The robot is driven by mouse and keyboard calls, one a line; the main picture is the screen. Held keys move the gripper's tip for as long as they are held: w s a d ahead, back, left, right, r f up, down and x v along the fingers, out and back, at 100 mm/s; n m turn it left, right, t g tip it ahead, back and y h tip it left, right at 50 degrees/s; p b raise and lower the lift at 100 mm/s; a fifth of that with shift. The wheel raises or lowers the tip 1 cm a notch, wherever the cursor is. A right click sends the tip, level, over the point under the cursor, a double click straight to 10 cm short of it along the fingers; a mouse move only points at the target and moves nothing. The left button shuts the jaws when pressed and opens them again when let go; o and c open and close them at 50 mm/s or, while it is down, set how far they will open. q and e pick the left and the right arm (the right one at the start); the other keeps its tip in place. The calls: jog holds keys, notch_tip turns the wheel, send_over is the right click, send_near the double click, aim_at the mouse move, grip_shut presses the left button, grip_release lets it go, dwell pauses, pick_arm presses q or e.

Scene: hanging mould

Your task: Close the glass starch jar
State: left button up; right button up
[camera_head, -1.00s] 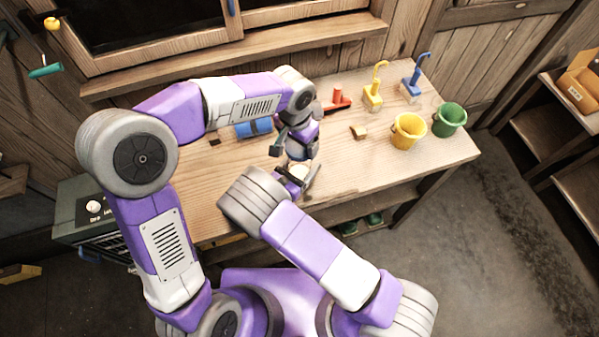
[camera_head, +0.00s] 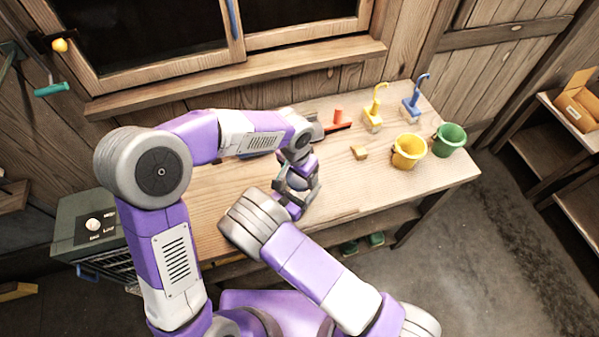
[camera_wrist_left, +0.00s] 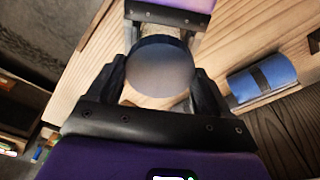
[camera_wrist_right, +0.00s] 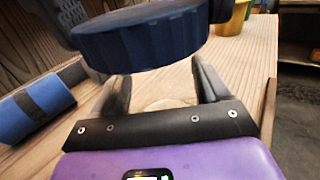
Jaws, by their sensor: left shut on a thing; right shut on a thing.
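My left gripper (camera_head: 297,178) is shut on a round dark blue lid (camera_wrist_left: 160,68), which lies flat between its fingers. The lid also shows large in the right wrist view (camera_wrist_right: 140,38). My right gripper (camera_wrist_right: 160,88) is shut on the clear glass starch jar (camera_wrist_right: 168,104), which is hard to make out between its fingers. The lid is over the jar and hides its mouth. I cannot tell whether lid and jar touch. In the head view both grippers are close together over the bench's front edge, and arms and fingers hide most of the jar.
A blue roll (camera_wrist_right: 35,103) lies on the wooden bench (camera_head: 355,185). A small wooden block (camera_head: 360,153), yellow bucket (camera_head: 408,152), green bucket (camera_head: 449,140) and yellow and blue hooked tools stand to the right. The bench's right front is clear.

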pick_arm(q)
jog(key=shift+f, duration=0.1)
jog(key=shift+f, duration=0.75)
jog(key=shift+f, duration=0.65)
pick_arm(e)
grip_shut()
pick_arm(q)
jog(key=m, duration=0.3)
jog(key=o, duration=0.9)
jog(key=shift+r, duration=0.15)
